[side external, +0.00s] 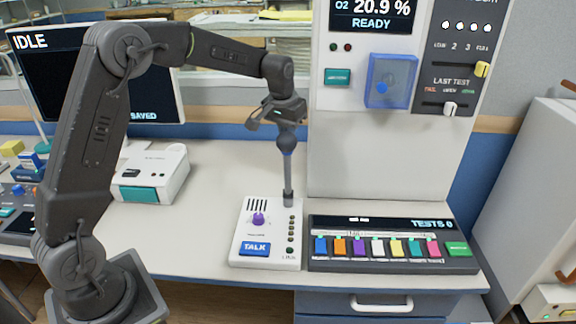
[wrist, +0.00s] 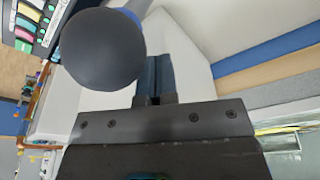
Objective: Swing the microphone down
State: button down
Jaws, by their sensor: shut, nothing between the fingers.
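The microphone stands upright on the white talk box (side external: 240,225), on a thin grey stem (side external: 288,175) at the box's right side. Its dark grey head (side external: 287,138) is just below my wrist in the side view. In the wrist view the round head (wrist: 103,48) looms large at the upper left, beside my fingers. The shut fingers also show in the wrist view (wrist: 154,78). I cannot tell whether the gripper touches the head.
A test panel (side external: 390,262) with coloured buttons lies right of the talk box. A tall white instrument column (side external: 365,160) stands behind it. A white box (side external: 150,172) with a teal front and a monitor (side external: 60,95) stand at left. The desk between them is clear.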

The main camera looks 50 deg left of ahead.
aim_at(286, 148)
jog(key=shift+s+d+f, duration=0.3)
jog(key=shift+s+d, duration=0.25)
jog(key=shift+d, duration=0.05)
jog(key=shift+s+d+f, duration=0.3)
jog(key=shift+s+d, duration=0.25)
jog(key=shift+s, duration=0.05)
jog(key=shift+s+d+f, duration=0.3)
jog(key=shift+s+d, duration=0.25)
jog(key=shift+d, duration=0.05)
jog(key=shift+s+d+f, duration=1.55)
jog(key=shift+s+d+f, duration=0.3)
jog(key=shift+s+f, duration=0.05)
jog(key=shift+f, duration=0.3)
jog(key=shift+w, duration=0.1)
jog(key=shift+w+a+r, duration=0.1)
jog(key=shift+w+a, duration=0.7)
jog(key=shift+a, duration=0.05)
